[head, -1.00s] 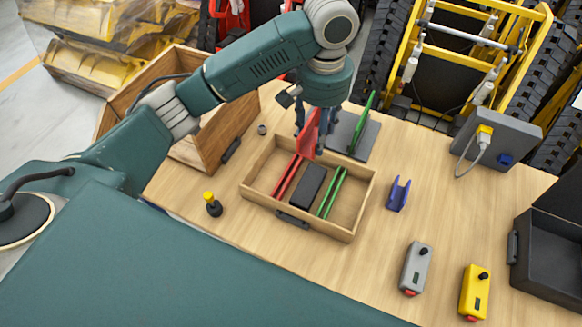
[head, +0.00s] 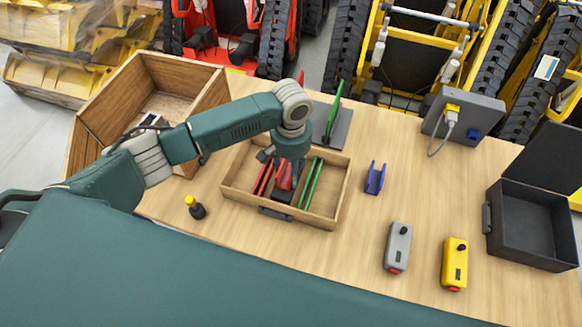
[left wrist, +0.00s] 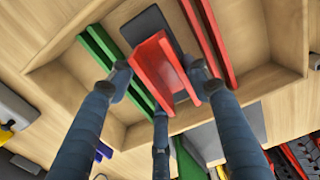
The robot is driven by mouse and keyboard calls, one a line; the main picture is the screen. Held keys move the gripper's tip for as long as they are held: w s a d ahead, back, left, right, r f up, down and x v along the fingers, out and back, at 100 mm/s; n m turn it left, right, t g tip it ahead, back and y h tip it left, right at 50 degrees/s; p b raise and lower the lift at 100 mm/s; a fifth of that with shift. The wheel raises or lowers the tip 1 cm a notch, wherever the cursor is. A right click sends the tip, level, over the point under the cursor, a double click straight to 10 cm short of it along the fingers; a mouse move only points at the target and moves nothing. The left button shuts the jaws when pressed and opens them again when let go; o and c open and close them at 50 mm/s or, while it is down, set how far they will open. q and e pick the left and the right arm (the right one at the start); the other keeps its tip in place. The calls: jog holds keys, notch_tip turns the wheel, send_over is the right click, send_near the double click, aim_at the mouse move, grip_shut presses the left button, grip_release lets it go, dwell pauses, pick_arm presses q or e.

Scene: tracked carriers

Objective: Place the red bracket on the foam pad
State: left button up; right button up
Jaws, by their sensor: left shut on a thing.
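The red bracket (head: 285,177) is in my left gripper (head: 287,163), low over the wooden tray. In the left wrist view the bracket (left wrist: 158,68) sits between the fingers of the gripper (left wrist: 161,88). The dark foam pad (left wrist: 150,24) lies in the tray behind the bracket, between the green rails (left wrist: 108,52) and the red rails (left wrist: 207,35). In the head view the arm and bracket cover most of the pad. I cannot tell whether the bracket touches it. My right gripper is not in view.
The wooden tray's walls (head: 341,200) surround the pad. A grey plate with an upright green bracket (head: 334,112) stands behind it. A blue bracket (head: 375,178), grey controller (head: 398,246) and yellow controller (head: 454,262) are to the right. An open wooden box (head: 95,135) stands left.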

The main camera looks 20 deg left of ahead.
pick_arm(q)
jog(key=shift+f, duration=0.15)
jog(key=shift+f, duration=0.15)
jog(key=o, duration=1.4)
jog(key=shift+c, duration=0.2)
jog(key=shift+o, duration=0.4)
notch_tip(320, 180, up, 12)
jog(key=b, duration=0.1)
jog(key=shift+b, duration=0.3)
